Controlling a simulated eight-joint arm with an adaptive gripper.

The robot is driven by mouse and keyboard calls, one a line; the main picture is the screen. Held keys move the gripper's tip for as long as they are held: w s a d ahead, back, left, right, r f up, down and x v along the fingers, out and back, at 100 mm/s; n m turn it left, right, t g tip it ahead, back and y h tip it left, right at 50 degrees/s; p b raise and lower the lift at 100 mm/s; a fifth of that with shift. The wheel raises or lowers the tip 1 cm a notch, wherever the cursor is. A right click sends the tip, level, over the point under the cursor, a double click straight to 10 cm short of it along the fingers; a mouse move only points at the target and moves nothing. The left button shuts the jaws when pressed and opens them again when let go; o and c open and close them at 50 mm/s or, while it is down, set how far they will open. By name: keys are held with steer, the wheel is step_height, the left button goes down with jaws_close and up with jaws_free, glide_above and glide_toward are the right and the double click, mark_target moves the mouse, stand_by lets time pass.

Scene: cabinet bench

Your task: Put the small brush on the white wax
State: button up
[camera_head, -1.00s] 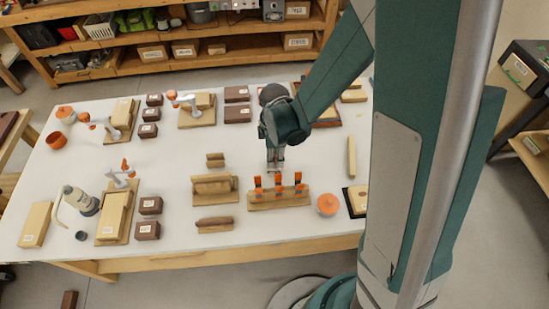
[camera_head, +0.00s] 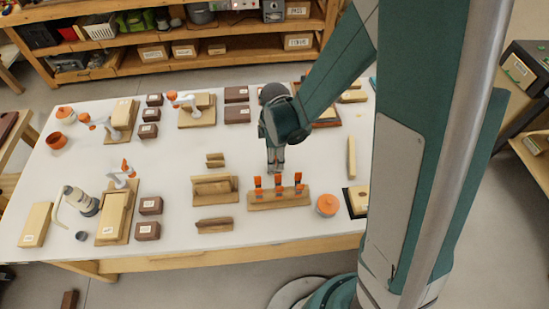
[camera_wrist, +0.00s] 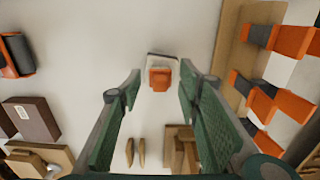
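My gripper (camera_head: 275,171) points down above the white table, just behind a wooden rack (camera_head: 265,204). In the wrist view its two green fingers (camera_wrist: 160,82) are apart, with gaps either side of a small orange piece (camera_wrist: 160,78) with a whitish part and a dark edge. I cannot tell for sure whether this is the small brush, the white wax, or both. In the head view the gripper hides that spot. Several orange-and-dark upright pieces (camera_head: 278,182) stand in the rack; they also show at the right of the wrist view (camera_wrist: 255,92).
A wooden block holder (camera_head: 214,198) stands left of the rack, with small wooden pieces (camera_head: 215,160) behind it. An orange round pot (camera_head: 327,205) stands to its right. Dark brown boxes (camera_head: 150,206) lie further left. The table between the gripper and the back boxes is bare.

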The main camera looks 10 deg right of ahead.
step_height(320, 180, up, 12)
steer(key=p, duration=0.1)
steer(key=shift+f, duration=0.2)
stand_by(0.5)
stand_by(0.8)
steer(key=s+d+r+m+t, duration=0.3)
steer(key=s+d+r+m, duration=0.4)
steer(key=r+m, duration=0.2)
steer(key=s+d+r+m+t, duration=0.4)
steer(key=s+d+r+m, duration=0.3)
steer(key=r, duration=0.4)
steer(key=shift+d+m, duration=0.45)
steer(key=shift+m, duration=0.55)
steer(key=shift+s, duration=0.1)
steer(key=shift+f, duration=0.1)
